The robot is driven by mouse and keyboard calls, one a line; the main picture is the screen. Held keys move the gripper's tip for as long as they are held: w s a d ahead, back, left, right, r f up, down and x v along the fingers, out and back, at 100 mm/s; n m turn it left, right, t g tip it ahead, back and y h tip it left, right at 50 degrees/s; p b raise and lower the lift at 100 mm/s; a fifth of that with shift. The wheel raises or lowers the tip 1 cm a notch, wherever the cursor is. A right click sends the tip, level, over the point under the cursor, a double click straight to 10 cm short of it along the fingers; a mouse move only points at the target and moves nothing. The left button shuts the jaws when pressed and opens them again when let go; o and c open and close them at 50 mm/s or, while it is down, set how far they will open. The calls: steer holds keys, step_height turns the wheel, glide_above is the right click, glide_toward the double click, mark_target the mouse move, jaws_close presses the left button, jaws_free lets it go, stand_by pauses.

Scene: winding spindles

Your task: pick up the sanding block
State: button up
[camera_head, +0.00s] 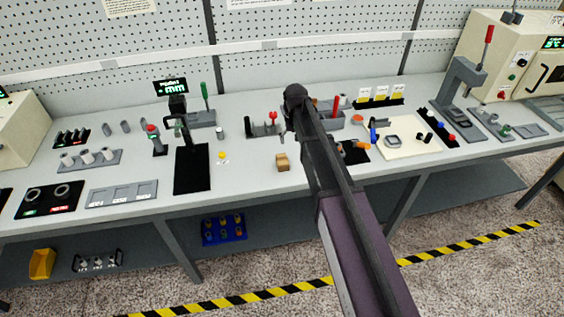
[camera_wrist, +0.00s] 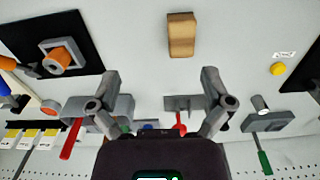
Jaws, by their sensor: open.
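The sanding block (camera_head: 282,162) is a small tan block with a darker brown part. It lies on the grey bench top near the front edge, just left of my forearm in the head view. In the wrist view the block (camera_wrist: 181,36) is at the top, right of centre, beyond the fingertips and apart from them. My gripper (camera_wrist: 161,78) is open, with its two fingers spread and nothing between them. In the head view my arm hides most of the gripper.
A black mat (camera_head: 192,169) and a yellow button-like piece (camera_head: 221,155) lie left of the block. Red-handled fixtures (camera_head: 272,118) stand behind it. A black pad with an orange part (camera_wrist: 62,58) lies left in the wrist view. Bare bench surrounds the block.

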glide_above(282, 159)
steer(key=shift+w+r, duration=0.1)
steer(key=shift+w, duration=0.2)
steer(key=shift+d, duration=0.1)
step_height(282, 159, down, 9)
steer(key=b, duration=0.8)
steer(key=shift+r+b, duration=0.2)
steer(key=shift+b, duration=0.1)
steer(key=shift+f, duration=0.15)
steer(key=shift+s+f+b, duration=0.15)
steer(key=shift+f+b, duration=1.1)
steer(key=shift+b, duration=0.05)
steer(key=shift+s+f+b, duration=0.1)
steer(key=shift+f+b, duration=1.1)
steer(key=shift+b, duration=0.1)
